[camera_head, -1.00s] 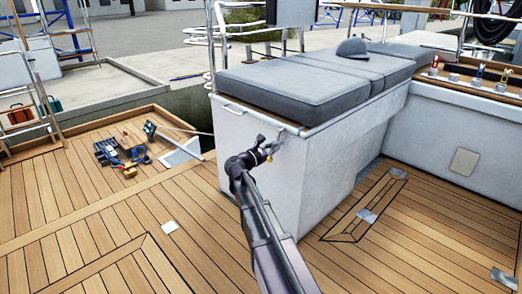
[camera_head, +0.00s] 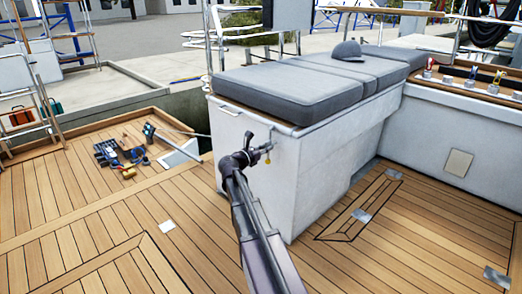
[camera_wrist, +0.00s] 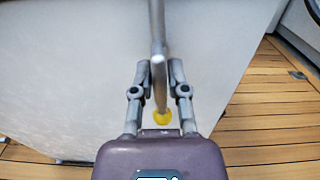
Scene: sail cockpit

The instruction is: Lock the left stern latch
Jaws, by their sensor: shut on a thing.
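In the wrist view, a grey metal latch bar (camera_wrist: 158,35) runs down the white locker wall between my two fingers. A yellow knob (camera_wrist: 162,116) shows below it, near my palm. My gripper (camera_wrist: 159,72) is shut on the latch bar, with one finger at each side. In the head view, my gripper (camera_head: 262,148) is at the near upper face of the white locker (camera_head: 300,180), below the grey cushion. The yellow knob (camera_head: 268,160) hangs beside it. My gripper and wrist hide most of the latch in the head view.
Grey cushions (camera_head: 290,90) with a cap (camera_head: 347,51) lie on the locker. Tools (camera_head: 120,155) lie on the teak deck at left. A hatch outline (camera_head: 350,215) is at right. The deck in front is largely clear.

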